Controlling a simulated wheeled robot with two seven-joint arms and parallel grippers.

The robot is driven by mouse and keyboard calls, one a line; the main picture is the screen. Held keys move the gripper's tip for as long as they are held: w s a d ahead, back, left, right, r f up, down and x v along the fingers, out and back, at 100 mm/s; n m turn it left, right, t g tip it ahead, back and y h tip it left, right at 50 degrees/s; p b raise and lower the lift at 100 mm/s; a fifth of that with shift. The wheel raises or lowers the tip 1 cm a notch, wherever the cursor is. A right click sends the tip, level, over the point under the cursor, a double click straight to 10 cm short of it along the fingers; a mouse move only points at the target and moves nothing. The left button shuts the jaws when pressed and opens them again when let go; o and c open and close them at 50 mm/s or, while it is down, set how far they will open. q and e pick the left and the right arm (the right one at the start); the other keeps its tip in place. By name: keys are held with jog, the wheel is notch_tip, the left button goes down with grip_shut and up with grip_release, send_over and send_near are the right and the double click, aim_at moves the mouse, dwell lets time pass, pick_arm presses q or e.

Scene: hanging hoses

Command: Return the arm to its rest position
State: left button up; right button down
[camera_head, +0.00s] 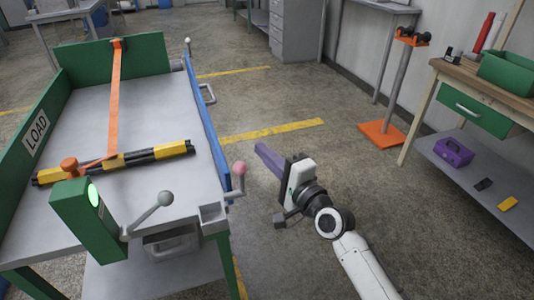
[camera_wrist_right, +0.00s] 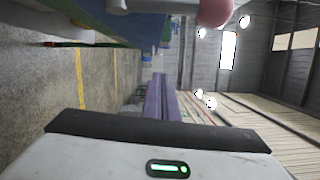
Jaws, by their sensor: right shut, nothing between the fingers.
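My right gripper (camera_head: 262,150) reaches up from the bottom right of the head view on a white arm. Its purple fingers are together and hold nothing. They point up and left, over the floor to the right of the cart's blue side rail (camera_head: 205,115). In the right wrist view the closed purple fingers (camera_wrist_right: 160,98) show in the middle. A pink ball knob (camera_head: 239,168) on a lever at the cart's corner appears left of the gripper; it also shows at the top of the right wrist view (camera_wrist_right: 214,11). My left gripper is not visible.
The green and grey cart (camera_head: 115,95) carries an orange strap (camera_head: 115,90) and a black and yellow bundle (camera_head: 115,161). A grey-knobbed lever (camera_head: 153,210) stands at its near end. A workbench (camera_head: 485,85) and an orange-based stand (camera_head: 383,133) are at right. Open floor lies between.

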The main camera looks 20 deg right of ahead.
jog(key=s+f+n+g+h, duration=0.1)
jog(key=s+f+n+g, duration=0.3)
jog(key=s+f+n, duration=0.5)
jog(key=s+f+n+g+h, duration=0.1)
jog(key=s+f+n+g, duration=0.3)
jog(key=s+f+n, duration=0.5)
jog(key=s+a+f, duration=0.1)
jog(key=s+f, duration=0.8)
jog(key=s, duration=0.4)
jog(key=shift+s+g+h, duration=0.15)
jog(key=shift+g+h, duration=0.25)
jog(key=shift+f, duration=0.1)
